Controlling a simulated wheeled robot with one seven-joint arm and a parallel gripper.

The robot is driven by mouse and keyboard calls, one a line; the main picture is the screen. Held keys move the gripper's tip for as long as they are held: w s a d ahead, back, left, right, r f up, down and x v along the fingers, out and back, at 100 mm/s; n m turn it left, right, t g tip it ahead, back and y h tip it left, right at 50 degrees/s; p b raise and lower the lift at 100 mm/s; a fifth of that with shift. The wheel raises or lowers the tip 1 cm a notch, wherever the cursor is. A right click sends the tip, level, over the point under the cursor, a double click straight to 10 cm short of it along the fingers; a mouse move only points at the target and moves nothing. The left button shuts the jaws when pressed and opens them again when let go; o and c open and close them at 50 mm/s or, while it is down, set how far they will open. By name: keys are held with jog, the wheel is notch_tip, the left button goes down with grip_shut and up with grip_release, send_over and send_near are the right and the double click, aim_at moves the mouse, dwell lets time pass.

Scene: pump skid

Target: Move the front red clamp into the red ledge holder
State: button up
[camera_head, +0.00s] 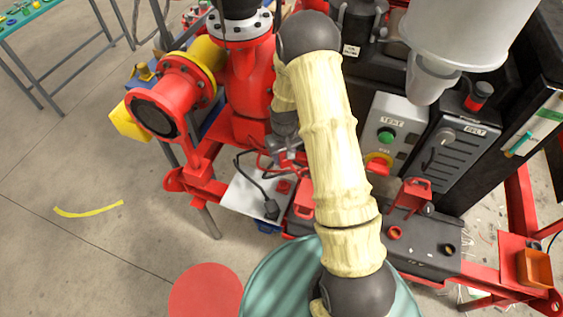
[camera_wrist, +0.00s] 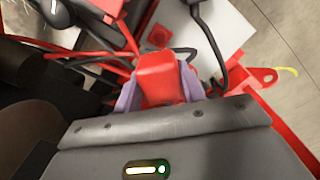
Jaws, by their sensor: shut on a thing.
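My gripper (camera_wrist: 170,88) has its pale purple fingers on either side of a red clamp (camera_wrist: 165,75) in the wrist view and is shut on it. In the head view my gripper (camera_head: 290,156) is beside my tan-sleeved arm, above the white plate (camera_head: 240,193), and the clamp there is mostly hidden. A small red square part (camera_head: 284,186) sits on the plate; it also shows beyond the clamp in the wrist view (camera_wrist: 158,36). Another upright red part (camera_head: 411,194) stands on the dark ledge (camera_head: 432,258) at right. I cannot tell which red part is the ledge holder.
A black cable with a plug (camera_head: 271,209) lies on the white plate. The red pump (camera_head: 180,92) and pipework stand left of my arm. The grey control box (camera_head: 392,135) is behind at right. An orange bin (camera_head: 534,268) sits at far right. Open floor lies left.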

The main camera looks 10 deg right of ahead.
notch_tip(320, 180, down, 7)
jog(key=b, duration=0.2)
jog(key=shift+w+r, duration=0.15)
jog(key=shift+w, duration=0.25)
jog(key=shift+f+b, duration=1.75)
jog(key=shift+f, duration=0.95)
jog(key=shift+d+f+b, duration=0.1)
jog(key=shift+f+b, duration=0.4)
jog(key=shift+f, duration=0.15)
jog(key=shift+s+f, duration=0.2)
jog(key=shift+f, duration=0.05)
jog(key=shift+w+f+b, duration=0.15)
jog(key=shift+f+b, duration=0.6)
jog(key=shift+f, duration=0.05)
jog(key=o, duration=1.2)
